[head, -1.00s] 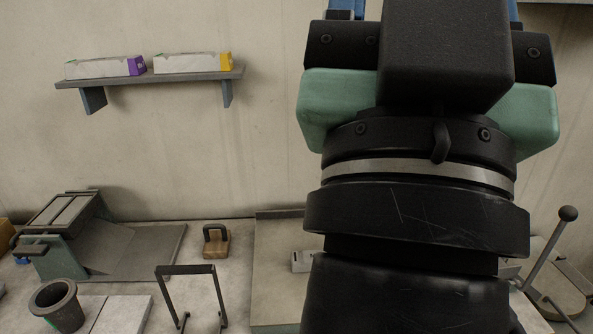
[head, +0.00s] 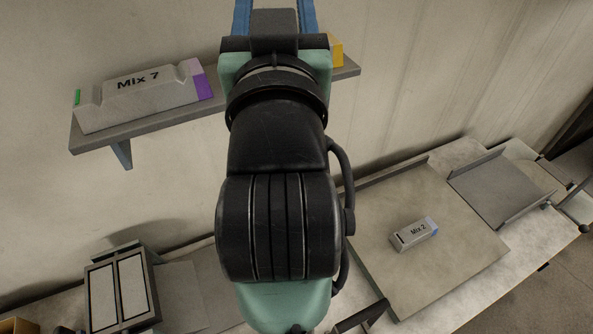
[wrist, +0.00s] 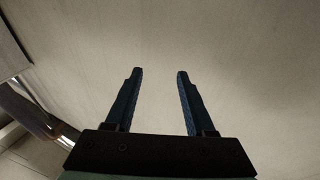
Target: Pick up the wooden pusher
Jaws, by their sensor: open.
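The wooden pusher is not visible in either current view. A small wooden block with a dark handle, which looks like it, stood on the bench in the earlier head view; my arm now covers much of the middle of that view. My gripper (wrist: 159,72) is open and empty in the wrist view, its two blue fingers apart before a plain pale surface that looks like the wall. In the head view my gripper is raised at the top centre, in front of the wall shelf, with its fingertips cut off by the frame edge.
The wall shelf (head: 152,122) bears a grey mould marked Mix 7 (head: 140,97) and a yellow-ended one (head: 336,50). A small box marked Mix 2 (head: 414,234) lies on a large board (head: 375,215). A two-panel fixture (head: 118,292) stands lower left. The board is otherwise largely clear.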

